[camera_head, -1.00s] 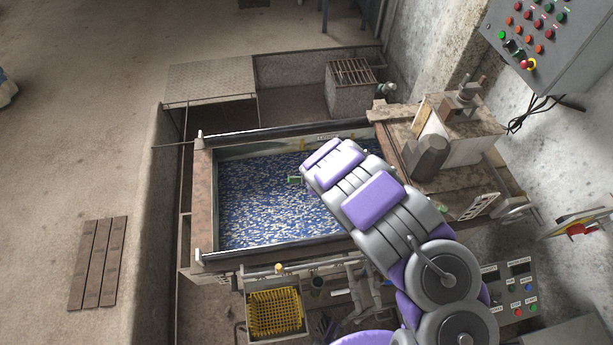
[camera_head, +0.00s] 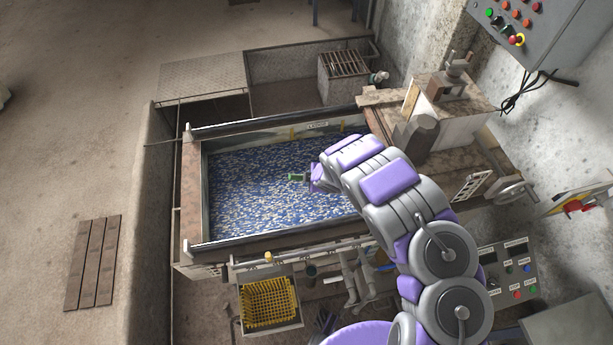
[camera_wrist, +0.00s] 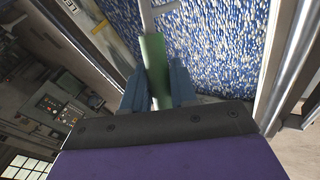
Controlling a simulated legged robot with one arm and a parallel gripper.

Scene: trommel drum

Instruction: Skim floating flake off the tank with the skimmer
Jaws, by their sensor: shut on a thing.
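The tank (camera_head: 193,195) is a rectangular basin with a rusty rim. Its blue surface is densely covered with pale floating flake (camera_head: 255,195). My gripper (camera_head: 306,178) is over the tank's right-middle part. In the wrist view my gripper (camera_wrist: 158,88) has its two blue-grey fingers shut on the skimmer's green handle (camera_wrist: 155,60). A pale grey shaft of the skimmer (camera_wrist: 147,16) runs on from the handle toward the flake surface. The skimmer's head is out of the wrist view, and in the head view only a bit of green handle (camera_head: 296,178) shows.
A yellow basket (camera_head: 268,302) sits in a tray at the tank's near side. A machine housing (camera_head: 440,110) stands at the tank's right end. A control box (camera_head: 530,35) hangs upper right, and a button panel (camera_head: 508,272) is lower right. Open floor lies left.

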